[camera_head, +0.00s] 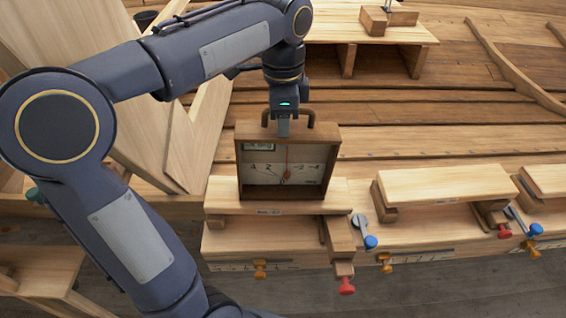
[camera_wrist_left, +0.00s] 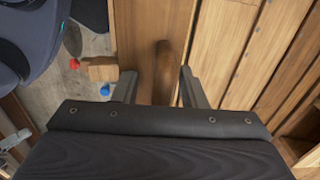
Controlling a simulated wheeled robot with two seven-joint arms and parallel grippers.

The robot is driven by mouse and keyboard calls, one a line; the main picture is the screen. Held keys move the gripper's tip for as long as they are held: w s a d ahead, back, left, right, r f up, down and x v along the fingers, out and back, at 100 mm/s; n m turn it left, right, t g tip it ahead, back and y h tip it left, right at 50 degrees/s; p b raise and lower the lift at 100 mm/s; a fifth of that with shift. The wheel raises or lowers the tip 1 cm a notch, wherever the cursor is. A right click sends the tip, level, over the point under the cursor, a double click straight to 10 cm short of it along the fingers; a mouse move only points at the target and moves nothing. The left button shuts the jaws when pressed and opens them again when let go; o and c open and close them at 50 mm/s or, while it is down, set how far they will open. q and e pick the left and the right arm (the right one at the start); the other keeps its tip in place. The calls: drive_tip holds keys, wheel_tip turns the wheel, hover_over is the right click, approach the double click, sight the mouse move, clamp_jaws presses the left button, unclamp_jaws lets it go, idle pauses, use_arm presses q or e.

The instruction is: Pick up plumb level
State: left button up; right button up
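The plumb level (camera_head: 286,168) is a brown wooden box with a pale scale face and a red plumb line, topped by a dark handle. It stands upright on a pale wooden block (camera_head: 240,205). My left gripper (camera_head: 284,130) points down at the handle from above. In the left wrist view the fingers of my left gripper (camera_wrist_left: 158,88) are spread, with the brown handle (camera_wrist_left: 165,65) between them and a gap showing on each side. How deep the fingers reach is hard to tell. My right gripper is not in view.
Another pale block (camera_head: 445,184) lies to the right, with blue-knobbed (camera_head: 371,242) and red-knobbed (camera_head: 346,286) clamps along the front edge. A small bench (camera_head: 365,30) stands behind. Hull planks (camera_head: 400,140) run behind the level, with open surface there.

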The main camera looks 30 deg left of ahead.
use_arm(q)
drive_tip(key=shift+f, duration=0.4)
drive_tip(key=shift+c, duration=0.5)
clamp_jaws()
idle(0.6)
